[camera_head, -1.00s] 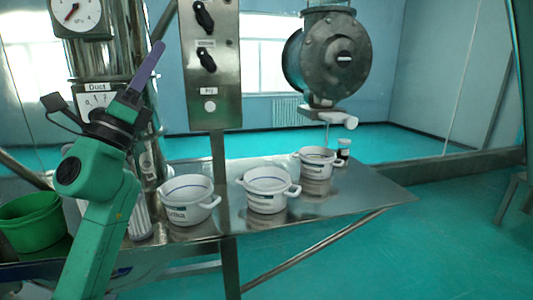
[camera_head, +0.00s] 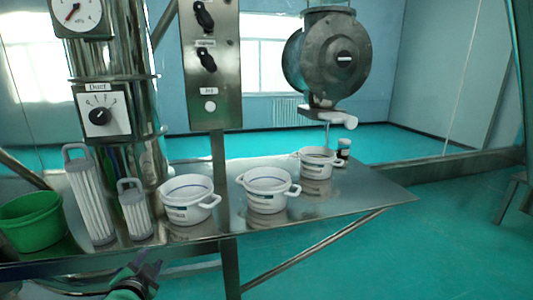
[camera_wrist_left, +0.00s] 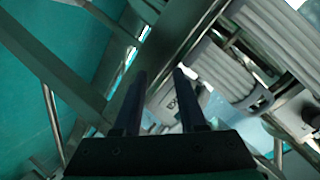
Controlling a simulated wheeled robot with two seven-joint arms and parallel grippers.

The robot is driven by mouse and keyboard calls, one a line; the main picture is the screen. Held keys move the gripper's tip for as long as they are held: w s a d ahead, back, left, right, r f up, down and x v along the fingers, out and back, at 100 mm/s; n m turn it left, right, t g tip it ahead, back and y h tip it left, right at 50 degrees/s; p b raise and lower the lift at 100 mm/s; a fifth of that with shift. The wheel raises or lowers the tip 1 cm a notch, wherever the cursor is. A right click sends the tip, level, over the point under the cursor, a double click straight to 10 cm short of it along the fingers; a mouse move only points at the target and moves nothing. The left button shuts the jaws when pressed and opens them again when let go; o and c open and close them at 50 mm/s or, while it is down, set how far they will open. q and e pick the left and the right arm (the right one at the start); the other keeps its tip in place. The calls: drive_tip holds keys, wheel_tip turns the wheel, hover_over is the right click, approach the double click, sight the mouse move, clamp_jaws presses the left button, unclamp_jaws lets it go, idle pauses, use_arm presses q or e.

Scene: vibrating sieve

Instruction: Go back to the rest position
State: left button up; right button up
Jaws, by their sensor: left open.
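My left gripper (camera_head: 142,272) is at the bottom left of the head view, below the front edge of the steel table (camera_head: 330,205). Only its end shows there; the arm behind it is cut off by the frame. In the left wrist view its two dark fingers (camera_wrist_left: 156,75) stand apart with nothing between them. The gripper is open and empty. It appears clear of the things on the table. My right gripper is in neither view.
On the table stand a green bucket (camera_head: 33,222), two white ribbed filters (camera_head: 90,200) (camera_head: 136,212) and three white pots (camera_head: 187,205) (camera_head: 266,196) (camera_head: 317,166). A Duct dial (camera_head: 101,115) and a switch panel (camera_head: 210,90) rise behind. The floor at right is open.

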use_arm(q)
drive_tip(key=s+d+f+n+g+h, duration=0.25)
drive_tip(key=s+f+g, duration=0.25)
drive_tip(key=s+f, duration=0.5)
drive_tip(key=s+d+f+n+g+h, duration=0.1)
drive_tip(key=s+d+f+n+g, duration=0.3)
drive_tip(key=s+f, duration=0.7)
wheel_tip(320, 180, down, 19)
drive_tip(key=s+a+m+g, duration=0.1)
drive_tip(key=s+m+g, duration=0.1)
drive_tip(key=s, duration=0.1)
drive_tip(key=s+a+f+g, duration=0.1)
drive_tip(key=s+a+f, duration=0.2)
drive_tip(key=s+f, duration=1.3)
drive_tip(key=shift+s+f+g, duration=0.15)
drive_tip(key=shift+s+g, duration=0.15)
drive_tip(key=shift+s, duration=0.2)
drive_tip(key=shift+a, duration=0.1)
